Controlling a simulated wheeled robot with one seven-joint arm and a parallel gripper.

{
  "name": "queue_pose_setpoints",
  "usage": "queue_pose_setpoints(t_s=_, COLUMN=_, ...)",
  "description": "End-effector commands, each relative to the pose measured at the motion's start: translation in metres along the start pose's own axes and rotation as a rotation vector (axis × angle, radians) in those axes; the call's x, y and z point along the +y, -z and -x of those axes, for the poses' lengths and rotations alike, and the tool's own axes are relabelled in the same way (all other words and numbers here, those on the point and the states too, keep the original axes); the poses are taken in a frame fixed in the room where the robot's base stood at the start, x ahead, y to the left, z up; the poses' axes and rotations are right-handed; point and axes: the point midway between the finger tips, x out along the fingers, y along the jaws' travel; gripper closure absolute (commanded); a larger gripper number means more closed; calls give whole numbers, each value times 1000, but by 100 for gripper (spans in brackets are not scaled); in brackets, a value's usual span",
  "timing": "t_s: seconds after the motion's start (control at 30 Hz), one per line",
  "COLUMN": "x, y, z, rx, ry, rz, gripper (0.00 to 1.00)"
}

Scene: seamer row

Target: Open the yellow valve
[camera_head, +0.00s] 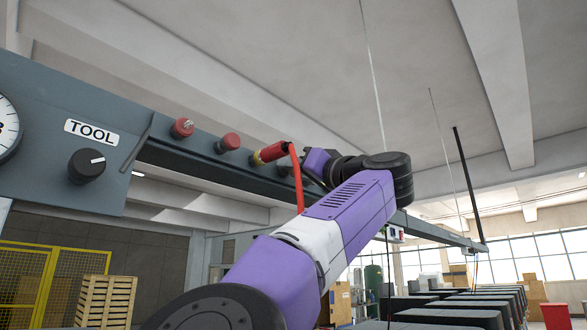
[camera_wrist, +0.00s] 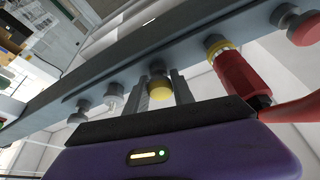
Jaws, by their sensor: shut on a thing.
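The yellow valve (camera_wrist: 160,91) shows in the wrist view as a round yellow knob on a short stem under the grey beam. My gripper (camera_wrist: 160,82) has one grey finger on each side of it and is shut on it. How far the valve is turned cannot be told.
A red connector (camera_wrist: 232,76) with a red hose (camera_head: 297,178) hangs close to my gripper. Red knobs (camera_head: 228,142) and a black TOOL dial (camera_head: 86,165) sit on the grey panel. Grey fittings (camera_wrist: 113,96) line the beam (camera_wrist: 85,82) beyond the valve.

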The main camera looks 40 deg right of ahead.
Motion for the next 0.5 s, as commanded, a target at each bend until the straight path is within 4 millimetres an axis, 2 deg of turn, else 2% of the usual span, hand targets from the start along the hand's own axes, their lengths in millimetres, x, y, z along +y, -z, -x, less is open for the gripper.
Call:
queue_pose_setpoints(t_s=0.3, x=3, y=6, z=12, rx=11, ry=-5, rz=9, gripper=100)
queue_pose_setpoints(t_s=0.5, x=0, y=8, z=13, rx=7, ry=-2, rz=2, gripper=100)
